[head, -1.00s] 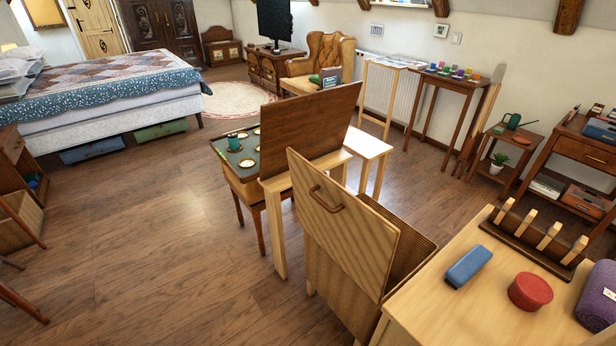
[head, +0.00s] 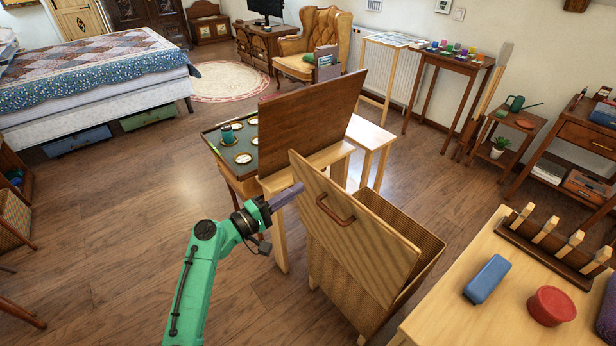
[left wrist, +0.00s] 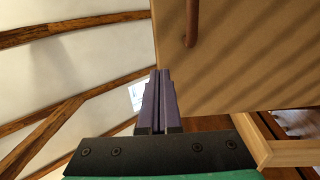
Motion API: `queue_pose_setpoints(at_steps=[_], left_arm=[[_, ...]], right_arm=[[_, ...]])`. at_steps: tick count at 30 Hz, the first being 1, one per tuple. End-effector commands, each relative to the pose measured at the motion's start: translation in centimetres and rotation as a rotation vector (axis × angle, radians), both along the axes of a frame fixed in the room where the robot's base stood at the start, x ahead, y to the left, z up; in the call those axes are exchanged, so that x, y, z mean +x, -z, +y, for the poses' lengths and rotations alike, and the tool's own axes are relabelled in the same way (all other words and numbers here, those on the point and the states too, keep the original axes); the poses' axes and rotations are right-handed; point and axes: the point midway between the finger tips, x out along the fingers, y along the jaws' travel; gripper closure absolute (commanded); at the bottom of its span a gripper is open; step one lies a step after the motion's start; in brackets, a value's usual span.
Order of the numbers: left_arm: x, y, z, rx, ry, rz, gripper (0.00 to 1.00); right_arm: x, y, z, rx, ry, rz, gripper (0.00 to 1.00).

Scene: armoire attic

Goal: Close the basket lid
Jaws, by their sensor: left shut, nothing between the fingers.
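The basket (head: 412,232) is a tall woven box with a light wood frame, in the middle right of the head view. Its lid (head: 350,232) stands raised and steeply tilted, with a brown bar handle (head: 335,209) on the side facing left. The top opening shows behind the lid. My left gripper (head: 297,190) is shut and empty, near the left edge of the lid in the head view. In the left wrist view the shut fingers (left wrist: 158,75) lie beside the lid's edge, with the lid (left wrist: 235,60) and handle (left wrist: 192,22) to the right. I cannot tell whether they touch. My right gripper is not in view.
A wooden table (head: 440,318) with a blue case (head: 487,279), a red round box (head: 551,306) and a peg rack stands to the right. A desk with a raised brown panel (head: 310,125) stands close behind the gripper. The floor (head: 130,240) at left is clear.

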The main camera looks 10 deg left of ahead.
Motion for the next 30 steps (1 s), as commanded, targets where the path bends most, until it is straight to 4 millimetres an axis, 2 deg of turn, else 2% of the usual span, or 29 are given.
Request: queue_pose_setpoints(at_steps=[2,7,22,26,30], left_arm=[[1.3,-0.7,-1.1,-0.003,0.000,-0.002,1.00],[3.1,-0.6,-2.5,0.000,-0.001,0.000,1.00],[3.7,-0.5,-3.0,0.004,0.000,0.006,1.00],[4.4,-0.9,-3.7,0.016,0.001,0.024,1.00],[6.0,-1.6,-5.0,0.049,0.004,0.067,1.00]], right_arm=[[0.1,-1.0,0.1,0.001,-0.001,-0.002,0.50],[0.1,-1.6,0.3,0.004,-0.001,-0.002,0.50],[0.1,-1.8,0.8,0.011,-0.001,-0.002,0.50],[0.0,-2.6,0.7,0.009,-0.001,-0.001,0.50],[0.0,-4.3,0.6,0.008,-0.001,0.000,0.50]])
